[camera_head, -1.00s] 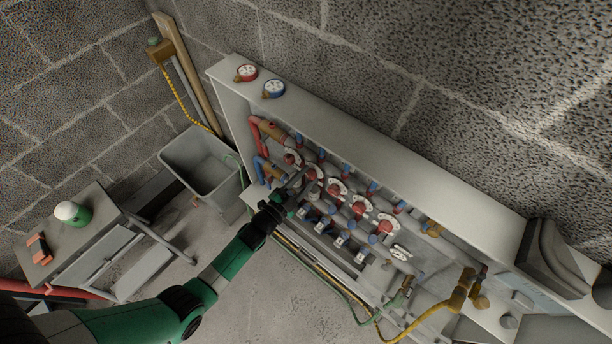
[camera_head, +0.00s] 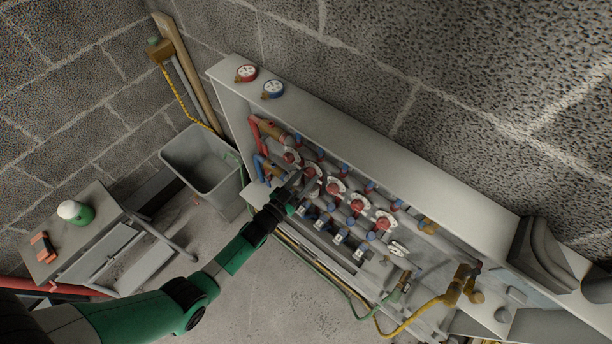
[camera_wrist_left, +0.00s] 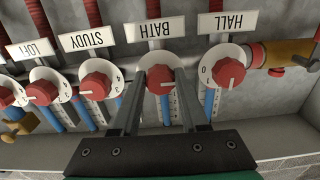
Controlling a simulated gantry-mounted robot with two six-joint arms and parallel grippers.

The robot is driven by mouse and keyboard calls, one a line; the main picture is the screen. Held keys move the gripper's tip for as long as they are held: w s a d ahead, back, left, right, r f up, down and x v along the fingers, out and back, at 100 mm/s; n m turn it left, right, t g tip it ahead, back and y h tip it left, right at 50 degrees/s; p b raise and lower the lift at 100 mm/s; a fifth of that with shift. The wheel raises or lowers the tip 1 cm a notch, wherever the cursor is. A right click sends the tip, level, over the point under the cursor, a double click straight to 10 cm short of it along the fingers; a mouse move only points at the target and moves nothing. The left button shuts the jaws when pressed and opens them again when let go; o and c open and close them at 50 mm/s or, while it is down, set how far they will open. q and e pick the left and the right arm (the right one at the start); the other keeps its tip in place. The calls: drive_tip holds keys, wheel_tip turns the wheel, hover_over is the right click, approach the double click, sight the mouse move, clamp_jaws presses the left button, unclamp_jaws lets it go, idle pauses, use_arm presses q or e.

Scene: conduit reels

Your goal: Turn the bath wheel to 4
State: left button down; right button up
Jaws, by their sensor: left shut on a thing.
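The bath wheel is a red knob (camera_wrist_left: 160,79) on a white round dial, below the upside-down BATH label (camera_wrist_left: 155,29) in the left wrist view. In the head view the bath wheel (camera_head: 311,172) is second from the left in the row. My left gripper (camera_wrist_left: 160,80) is shut on the bath wheel, one finger on each side of the knob. In the head view my left gripper (camera_head: 298,184) reaches the row from below left.
The HALL wheel (camera_wrist_left: 229,72) is close on the right and the STUDY wheel (camera_wrist_left: 97,86) on the left. Blue pipes run below the dials. The cabinet (camera_head: 400,146) frames the row. A grey bin (camera_head: 203,160) and a small table (camera_head: 66,236) stand left.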

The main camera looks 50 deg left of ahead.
use_arm(q)
drive_tip(key=shift+r, duration=0.1)
idle(0.5)
drive_tip(key=shift+c, duration=2.1)
unclamp_jaws()
drive_tip(key=shift+s+d+p, duration=0.1)
drive_tip(key=shift+s+p, duration=0.2)
drive_tip(key=shift+s, duration=0.2)
drive_tip(key=s+d+p, duration=0.1)
drive_tip(key=s+p, duration=0.1)
drive_tip(key=s, duration=0.8)
drive_tip(key=shift+s+d+p, duration=0.15)
drive_tip(key=shift+s+p, duration=0.1)
drive_tip(key=shift+p, duration=0.1)
